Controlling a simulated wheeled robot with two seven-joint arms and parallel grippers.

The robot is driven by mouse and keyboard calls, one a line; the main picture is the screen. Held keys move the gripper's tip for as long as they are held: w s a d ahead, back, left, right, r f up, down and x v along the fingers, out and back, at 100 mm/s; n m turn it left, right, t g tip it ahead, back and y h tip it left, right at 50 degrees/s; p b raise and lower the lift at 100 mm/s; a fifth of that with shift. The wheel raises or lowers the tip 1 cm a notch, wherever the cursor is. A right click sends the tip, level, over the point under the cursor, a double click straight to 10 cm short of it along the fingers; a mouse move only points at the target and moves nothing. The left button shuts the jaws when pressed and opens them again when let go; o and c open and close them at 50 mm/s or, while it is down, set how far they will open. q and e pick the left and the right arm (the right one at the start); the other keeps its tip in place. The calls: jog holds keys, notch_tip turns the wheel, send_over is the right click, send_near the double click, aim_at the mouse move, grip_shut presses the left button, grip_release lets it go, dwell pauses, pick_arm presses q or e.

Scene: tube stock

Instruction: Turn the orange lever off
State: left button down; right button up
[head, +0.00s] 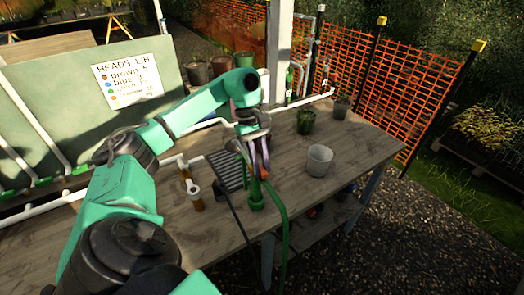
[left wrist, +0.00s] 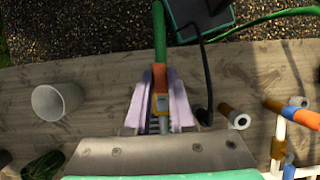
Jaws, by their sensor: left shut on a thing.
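My left gripper (head: 260,172) is over the bench in the head view. In the left wrist view, its pale purple fingers (left wrist: 160,88) are shut on an orange fitting (left wrist: 158,72) at the end of a green hose (left wrist: 160,32). The fingers hide part of the fitting, and I cannot tell whether it is a lever. Another orange piece (left wrist: 276,104), with a blue piece (left wrist: 306,117) beside it, sits by white pipework at the right of the wrist view, apart from the fingers. My right gripper is not in view.
A pale cup (head: 319,160) and a green pot (head: 305,121) stand on the wooden bench (head: 345,185). White pipework with brown tubes (head: 190,187) is left of the gripper. A black cable and the hose (head: 284,220) hang over the front edge. A sign board (head: 60,110) stands behind.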

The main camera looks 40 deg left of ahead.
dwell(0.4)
pick_arm(q)
jog(key=c, duration=0.8)
grip_release()
jog(key=shift+o, duration=0.2)
jog(key=v, duration=0.6)
jog(key=shift+d, duration=0.1)
jog(key=s+p+v, duration=0.1)
jog(key=p+v, duration=0.5)
jog(key=v, duration=0.2)
jog(key=shift+w+r+p, duration=0.3)
jog(key=shift+w, duration=0.25)
